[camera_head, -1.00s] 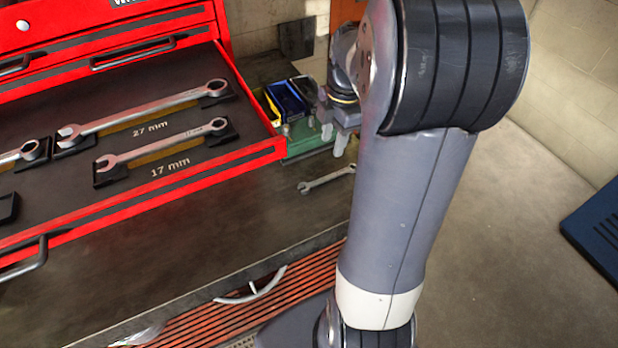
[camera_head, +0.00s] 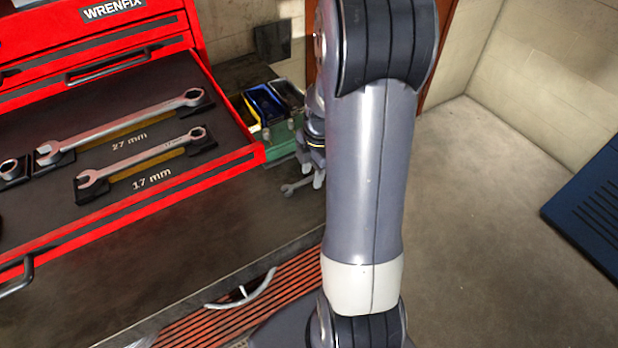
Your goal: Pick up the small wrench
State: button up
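In the open drawer lie a wrench marked 17 mm (camera_head: 143,160) and a longer one marked 27 mm (camera_head: 122,124).
The open red drawer (camera_head: 150,195) juts over the workbench (camera_head: 200,250). A green holder (camera_head: 280,148) with dark, yellow and blue bins (camera_head: 265,103) stands behind the loose wrench. My arm hides the bench's right part. Open floor (camera_head: 500,200) lies right.

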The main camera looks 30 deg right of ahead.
grip_shut()
jog(key=shift+r, duration=0.1)
dwell(0.6)
